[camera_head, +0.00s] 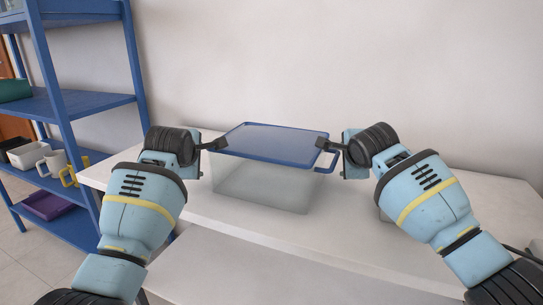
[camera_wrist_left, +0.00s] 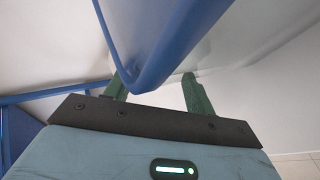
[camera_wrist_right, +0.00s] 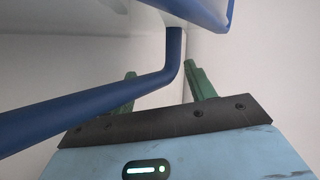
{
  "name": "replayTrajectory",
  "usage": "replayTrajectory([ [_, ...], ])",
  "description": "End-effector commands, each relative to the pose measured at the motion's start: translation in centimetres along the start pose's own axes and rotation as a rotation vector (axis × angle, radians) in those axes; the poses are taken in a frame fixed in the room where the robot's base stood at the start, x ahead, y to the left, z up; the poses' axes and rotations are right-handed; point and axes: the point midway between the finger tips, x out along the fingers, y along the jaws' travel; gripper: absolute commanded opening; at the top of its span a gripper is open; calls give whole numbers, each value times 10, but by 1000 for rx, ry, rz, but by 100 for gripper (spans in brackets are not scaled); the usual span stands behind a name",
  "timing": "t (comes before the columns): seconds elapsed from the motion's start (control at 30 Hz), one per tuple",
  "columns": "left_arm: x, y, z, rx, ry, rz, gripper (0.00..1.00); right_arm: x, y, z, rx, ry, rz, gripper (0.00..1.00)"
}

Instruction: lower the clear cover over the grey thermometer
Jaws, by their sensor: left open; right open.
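The clear cover (camera_head: 262,180) is a see-through box with a blue-framed top (camera_head: 270,142), over the white table; I cannot tell if its lower edge touches the table. No grey thermometer can be made out through its cloudy walls. My left gripper (camera_head: 216,144) is open at the cover's left side; in the left wrist view a blue bar of the cover (camera_wrist_left: 150,76) runs between the fingers. My right gripper (camera_head: 334,146) is open at the right side, by a blue handle (camera_head: 328,165). In the right wrist view this handle (camera_wrist_right: 172,62) passes between the fingers.
The white table (camera_head: 285,238) has free room in front of the cover. A plain wall stands behind it. A blue shelf rack (camera_head: 62,112) at the left holds a green bin (camera_head: 14,89), mugs (camera_head: 54,163) and a purple tray (camera_head: 47,205).

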Motion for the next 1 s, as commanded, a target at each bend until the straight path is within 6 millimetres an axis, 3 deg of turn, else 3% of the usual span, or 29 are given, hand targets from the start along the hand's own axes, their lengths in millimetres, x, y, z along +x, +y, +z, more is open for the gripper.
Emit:
replayTrajectory([
  [0.47,0,0,5,-1,1,0,55,0,0,4,2,1,1,55],
  [1.0,0,-1,24,1,-7,-2,55,0,0,24,0,-6,0,55],
])
